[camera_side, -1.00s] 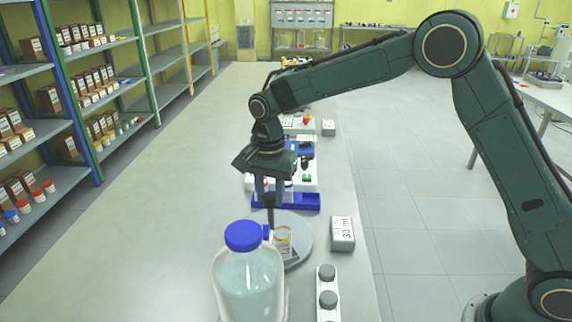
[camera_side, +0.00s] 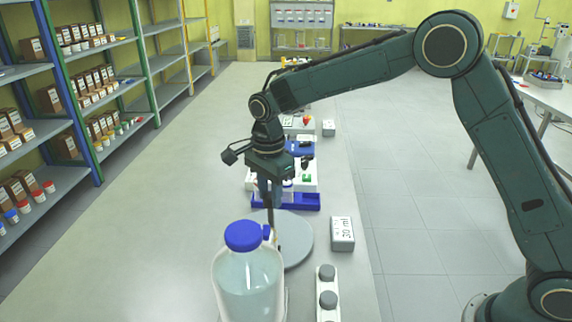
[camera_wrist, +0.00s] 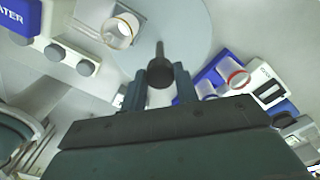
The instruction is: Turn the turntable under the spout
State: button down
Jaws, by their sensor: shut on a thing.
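The turntable (camera_side: 296,243) is a round grey disc on the bench, partly hidden by the bottle in the side view; it also shows in the wrist view (camera_wrist: 190,30). My gripper (camera_side: 270,205) is shut on the turntable's dark upright peg (camera_wrist: 159,72), with a finger on each side of it. A clear glass beaker (camera_wrist: 120,30) with a yellowish rim stands near the disc's edge in the wrist view; the side view does not show it. A large bottle of clear liquid (camera_side: 247,282) with a blue cap stands in front of the turntable. I cannot make out the spout.
A white strip with grey knobs (camera_side: 327,292) lies beside the bottle. A small box marked 30 ml (camera_side: 342,233) stands right of the disc. A blue tray (camera_side: 286,202) stands behind it; the wrist view shows red-rimmed glassware (camera_wrist: 237,78) there. The bench to the left is clear.

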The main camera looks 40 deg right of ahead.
jog(key=shift+r+m, duration=0.1)
jog(key=shift+m, duration=0.2)
dwell(0.4)
jog(key=c, duration=1.1)
grip_release()
jog(key=shift+o, duration=0.2)
notch_tip(320, 180, up, 14)
jog(key=shift+s, duration=0.1)
